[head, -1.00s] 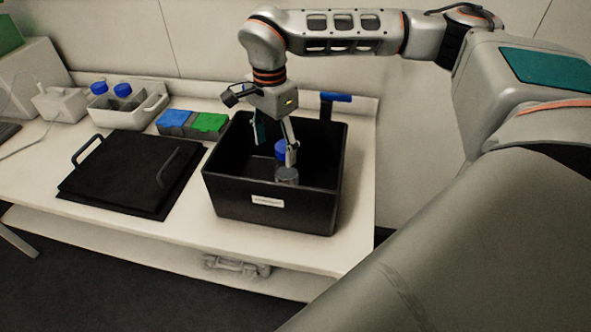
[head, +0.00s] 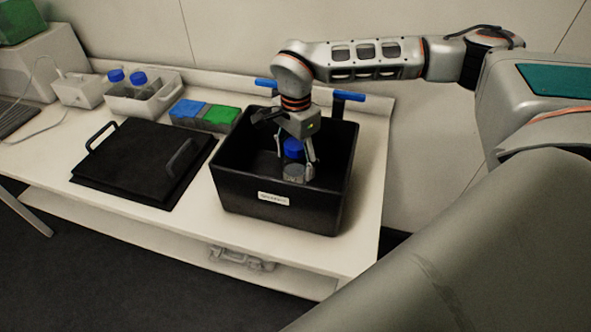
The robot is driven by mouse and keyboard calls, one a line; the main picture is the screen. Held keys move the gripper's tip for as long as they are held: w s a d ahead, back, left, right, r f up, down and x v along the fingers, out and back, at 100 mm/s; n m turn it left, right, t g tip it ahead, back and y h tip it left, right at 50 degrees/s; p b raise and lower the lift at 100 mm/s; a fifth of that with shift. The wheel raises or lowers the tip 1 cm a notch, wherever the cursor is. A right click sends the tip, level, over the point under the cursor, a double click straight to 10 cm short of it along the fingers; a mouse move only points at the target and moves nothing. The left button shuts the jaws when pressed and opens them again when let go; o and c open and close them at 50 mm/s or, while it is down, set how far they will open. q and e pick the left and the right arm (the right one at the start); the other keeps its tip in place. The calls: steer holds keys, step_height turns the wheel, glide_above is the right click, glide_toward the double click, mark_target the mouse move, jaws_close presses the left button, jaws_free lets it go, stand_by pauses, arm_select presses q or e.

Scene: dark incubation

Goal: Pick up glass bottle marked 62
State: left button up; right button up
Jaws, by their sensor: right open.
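A glass bottle with a blue cap (head: 293,148) stands upright inside the black box (head: 240,199). Its clear body (head: 293,174) shows below the cap; I cannot read any number on it. My right gripper (head: 294,160) reaches down into the box from above. It is open, with its fingers around the bottle near the cap; one finger shows to the right of it, and the other is mostly hidden. I cannot tell whether the fingers touch the glass. My left gripper is not in view.
A black lid with two handles (head: 142,164) lies left of the box. Behind are blue (head: 188,110) and green (head: 220,116) containers and a white caddy (head: 150,103) with blue-capped bottles. A blue handle (head: 348,96) rises behind the box. The box walls surround the gripper.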

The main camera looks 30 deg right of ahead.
steer(key=shift+f, duration=0.3)
steer(key=c, duration=1.5)
steer(key=shift+o, duration=0.2)
steer(key=shift+w+r, duration=0.1)
steer(key=shift+r, duration=0.05)
